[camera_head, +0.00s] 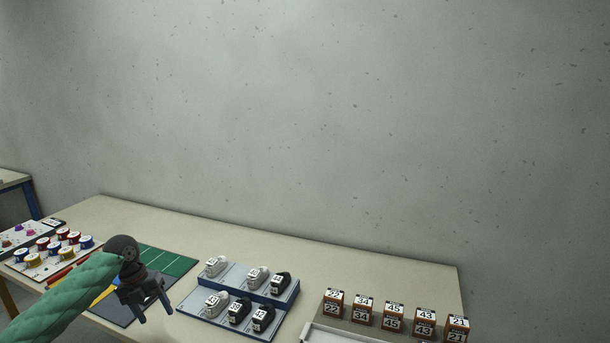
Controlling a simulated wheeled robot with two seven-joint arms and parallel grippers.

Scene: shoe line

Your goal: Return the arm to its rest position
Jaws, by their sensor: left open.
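My left arm, in a green sleeve, comes in from the lower left of the head view. My left gripper (155,308) is open, its two dark fingers apart and pointing down. It appears over the right edge of the green and grey mat, left of the shoe rack. I see nothing between the fingers. My right gripper is not in view.
A stepped rack (188,302) holds white and black numbered shoes. Several numbered boxes (393,318) stand at the right. Colored spools (42,243) sit at the left. The table (350,262) is bare along its back, before a grey wall (330,120).

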